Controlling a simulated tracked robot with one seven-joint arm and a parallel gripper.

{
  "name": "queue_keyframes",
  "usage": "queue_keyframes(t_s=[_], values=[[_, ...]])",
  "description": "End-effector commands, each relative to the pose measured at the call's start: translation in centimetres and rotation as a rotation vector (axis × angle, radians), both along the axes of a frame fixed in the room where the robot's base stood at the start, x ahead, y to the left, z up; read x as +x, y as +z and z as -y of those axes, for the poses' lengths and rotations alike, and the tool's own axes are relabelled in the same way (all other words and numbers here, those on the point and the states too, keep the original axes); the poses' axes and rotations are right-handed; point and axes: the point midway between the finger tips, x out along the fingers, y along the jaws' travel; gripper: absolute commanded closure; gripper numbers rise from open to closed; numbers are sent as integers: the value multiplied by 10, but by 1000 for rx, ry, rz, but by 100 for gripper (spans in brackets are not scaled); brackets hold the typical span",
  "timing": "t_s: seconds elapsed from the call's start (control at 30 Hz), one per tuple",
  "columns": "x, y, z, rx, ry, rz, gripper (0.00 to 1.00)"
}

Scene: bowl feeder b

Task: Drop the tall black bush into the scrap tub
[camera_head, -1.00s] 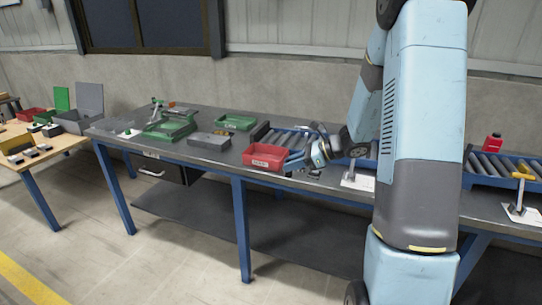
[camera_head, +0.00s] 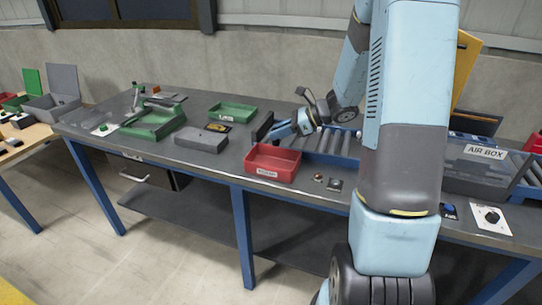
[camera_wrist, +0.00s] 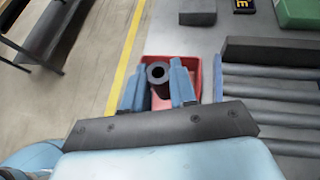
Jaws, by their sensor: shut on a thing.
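The red scrap tub (camera_head: 268,174), with a pale label on its front, sits near the bench's front edge. In the wrist view the tub (camera_wrist: 207,92) lies behind and below the fingers. My gripper (camera_head: 282,130) is shut on the tall black bush (camera_wrist: 158,74), whose round hollow end faces the wrist camera between the two blue fingers (camera_wrist: 158,92). The bush appears over the tub in the wrist view. In the head view my gripper is just above and behind the tub's rear rim, and I cannot make out the bush there.
A roller conveyor (camera_head: 332,143) with a dark end block (camera_head: 262,127) stands right of the tub. A grey block (camera_head: 201,139) and green trays (camera_head: 233,112) lie to the left and behind. Small parts (camera_head: 335,185) lie right of the tub. An air box (camera_head: 484,168) is farther right.

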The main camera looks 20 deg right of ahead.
Motion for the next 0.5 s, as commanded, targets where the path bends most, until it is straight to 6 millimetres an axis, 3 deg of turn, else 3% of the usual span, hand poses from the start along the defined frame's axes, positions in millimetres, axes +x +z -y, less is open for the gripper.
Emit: queue_keyframes(t_s=[0.17,0.5], values=[[0,-6,6,0,-11,-1,100],[0,-40,7,1,-12,-3,100]])
